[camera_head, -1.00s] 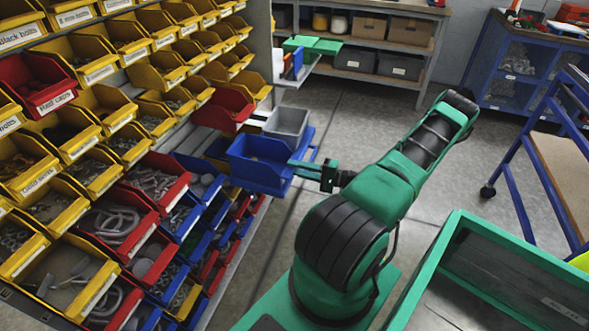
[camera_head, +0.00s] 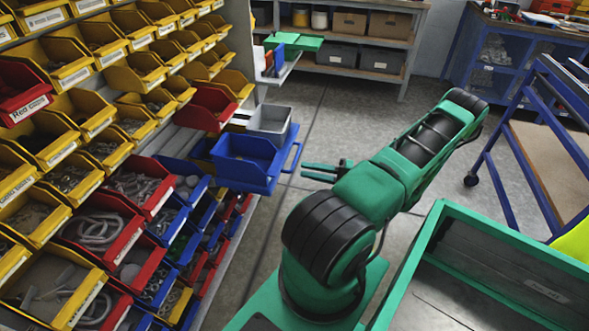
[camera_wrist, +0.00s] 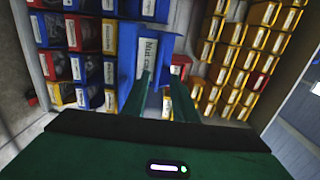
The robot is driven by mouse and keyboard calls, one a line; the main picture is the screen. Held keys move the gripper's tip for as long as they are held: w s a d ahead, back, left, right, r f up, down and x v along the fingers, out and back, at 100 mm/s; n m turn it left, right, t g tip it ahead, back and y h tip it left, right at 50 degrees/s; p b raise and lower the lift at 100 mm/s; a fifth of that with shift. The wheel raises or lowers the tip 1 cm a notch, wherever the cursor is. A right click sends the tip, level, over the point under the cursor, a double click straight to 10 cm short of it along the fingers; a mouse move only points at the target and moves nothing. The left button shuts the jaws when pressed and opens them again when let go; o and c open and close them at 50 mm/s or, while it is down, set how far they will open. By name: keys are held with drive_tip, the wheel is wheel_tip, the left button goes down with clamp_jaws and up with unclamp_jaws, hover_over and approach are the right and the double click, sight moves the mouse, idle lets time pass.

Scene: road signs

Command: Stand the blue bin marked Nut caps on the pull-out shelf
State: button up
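The blue bin (camera_head: 245,163) stands upright beside the rack's right end in the head view.
A grey bin (camera_head: 270,121) stands right behind the blue one. The rack (camera_head: 251,60) of yellow, red and blue bins fills the left. A green-framed tray (camera_head: 490,270) is at lower right. Floor is open beyond my arm.

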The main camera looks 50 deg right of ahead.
drive_tip(key=w+a+r+n+g, duration=0.2)
drive_tip(key=a+r+n+g, duration=0.5)
drive_tip(key=a+r+g, duration=0.6)
drive_tip(key=s+a+r+g+h, duration=0.2)
drive_tip(key=s+a+r+h, duration=0.1)
drive_tip(key=s+a+r, duration=0.2)
drive_tip(key=s+a+r+g+h, duration=0.1)
drive_tip(key=s+a+r+h, duration=0.2)
drive_tip(key=r, duration=0.7)
drive_tip(key=s+a, duration=0.2)
drive_tip(key=s, duration=0.2)
drive_tip(key=shift+s+a+r+g+h, duration=0.15)
drive_tip(key=shift+s+a+g+h, duration=0.15)
drive_tip(key=shift+g+h, duration=0.1)
